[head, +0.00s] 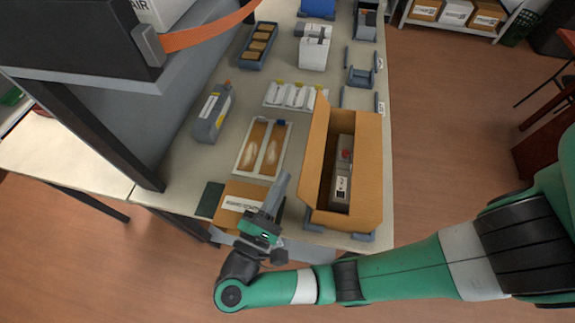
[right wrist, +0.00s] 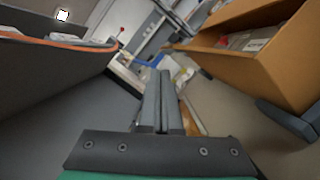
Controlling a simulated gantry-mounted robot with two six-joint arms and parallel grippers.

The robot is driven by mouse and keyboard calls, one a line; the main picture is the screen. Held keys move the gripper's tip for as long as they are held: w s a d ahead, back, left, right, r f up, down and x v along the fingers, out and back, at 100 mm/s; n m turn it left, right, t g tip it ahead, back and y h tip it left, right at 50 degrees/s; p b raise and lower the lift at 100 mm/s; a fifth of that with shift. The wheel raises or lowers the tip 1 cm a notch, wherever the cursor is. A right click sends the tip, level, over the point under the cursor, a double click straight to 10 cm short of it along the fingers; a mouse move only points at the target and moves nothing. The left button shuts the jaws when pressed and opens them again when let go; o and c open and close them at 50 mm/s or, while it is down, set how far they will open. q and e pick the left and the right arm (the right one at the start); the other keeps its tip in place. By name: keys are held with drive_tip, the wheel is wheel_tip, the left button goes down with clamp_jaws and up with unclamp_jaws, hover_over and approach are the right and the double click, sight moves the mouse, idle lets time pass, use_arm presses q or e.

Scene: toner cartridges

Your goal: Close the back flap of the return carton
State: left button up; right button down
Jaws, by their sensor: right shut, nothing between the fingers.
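The return carton (head: 368,178) is an open brown box near the right edge of the table in the head view. A cardboard flap (head: 315,135) stands up along its left side. I cannot tell for certain which flap is the back one. A grey toner cartridge (head: 342,168) with a red part and white label lies inside. My right gripper (head: 284,180) is shut and empty, left of the carton's near end and apart from it. In the right wrist view its closed fingers (right wrist: 163,80) point forward, with the carton (right wrist: 235,65) at upper right. My left gripper is out of view.
A flat labelled carton (head: 240,203) lies beneath and left of my right gripper. A tray with two brown pads (head: 236,160), a grey cartridge (head: 213,113) and white parts (head: 290,95) lie left of the carton. A dark shelf frame (head: 85,130) stands at left.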

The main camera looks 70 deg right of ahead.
drive_tip(key=f, duration=0.1)
use_arm(q)
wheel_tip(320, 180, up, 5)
drive_tip(key=p, duration=0.6)
use_arm(e)
approach(317, 142)
drive_tip(key=w+d+r, duration=0.2)
drive_tip(key=w+d, duration=0.1)
drive_tip(key=d, duration=0.2)
drive_tip(key=shift+d+r, duration=0.3)
drive_tip(key=shift+r, duration=0.1)
drive_tip(key=shift+w, duration=0.1)
